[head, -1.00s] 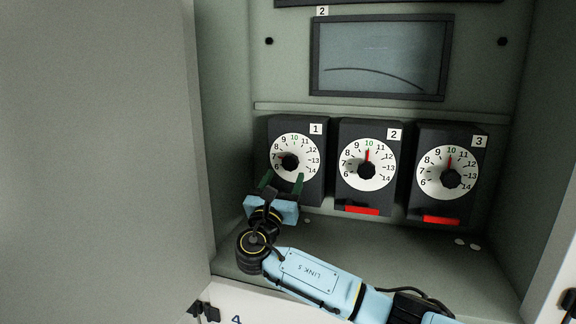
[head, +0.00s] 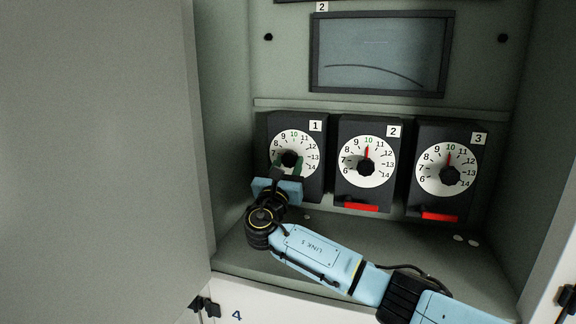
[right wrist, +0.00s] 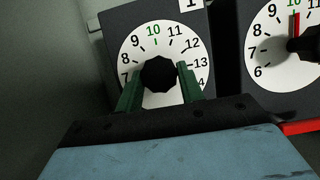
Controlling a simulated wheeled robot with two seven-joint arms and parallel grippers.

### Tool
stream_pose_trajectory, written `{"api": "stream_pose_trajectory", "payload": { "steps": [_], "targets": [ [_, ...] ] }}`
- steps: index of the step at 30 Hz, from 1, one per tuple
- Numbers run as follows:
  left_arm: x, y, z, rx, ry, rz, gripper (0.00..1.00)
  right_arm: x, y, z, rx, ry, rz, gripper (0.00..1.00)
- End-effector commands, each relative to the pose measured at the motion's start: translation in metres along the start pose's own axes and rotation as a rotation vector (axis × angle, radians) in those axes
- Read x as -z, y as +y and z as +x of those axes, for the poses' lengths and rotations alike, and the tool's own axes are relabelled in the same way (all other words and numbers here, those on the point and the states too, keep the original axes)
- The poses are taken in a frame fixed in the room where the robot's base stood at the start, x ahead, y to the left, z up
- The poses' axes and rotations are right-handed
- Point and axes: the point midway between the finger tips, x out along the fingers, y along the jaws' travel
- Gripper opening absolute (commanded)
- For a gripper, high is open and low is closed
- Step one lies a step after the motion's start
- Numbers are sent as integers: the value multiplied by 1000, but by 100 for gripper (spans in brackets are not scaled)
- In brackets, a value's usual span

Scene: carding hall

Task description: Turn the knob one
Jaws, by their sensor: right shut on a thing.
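Knob one (head: 290,158) is a black knob on a white dial marked about 6 to 14, with the 10 in green, on the dark box labelled 1 (head: 315,126). My right gripper (head: 288,165) is shut on it, with one green finger on each side. The right wrist view shows the knob (right wrist: 158,74) between the two fingers. The red pointer of knob one cannot be made out. The gripper hides the lower part of the box. My left gripper is not in view.
Dial two (head: 366,184) and dial three (head: 446,192) stand close on the right, pointers near 10, with red bars (head: 361,206) (head: 440,216) below them. A dark screen (head: 380,52) is above. Cabinet walls close in left and right. The cabinet floor (head: 395,235) is mostly clear.

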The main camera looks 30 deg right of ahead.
Motion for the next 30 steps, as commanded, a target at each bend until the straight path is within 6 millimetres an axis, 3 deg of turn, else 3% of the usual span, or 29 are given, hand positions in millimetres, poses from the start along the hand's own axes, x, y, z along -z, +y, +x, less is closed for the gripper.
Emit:
{"api": "stream_pose_trajectory", "payload": {
  "steps": [14, 30],
  "targets": [
    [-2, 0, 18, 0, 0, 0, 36, 3, 1, -2, 48, 2, 113, 15],
    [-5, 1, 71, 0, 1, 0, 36, 2, 6, -2, 233, 2, 561, 15]
  ]
}}
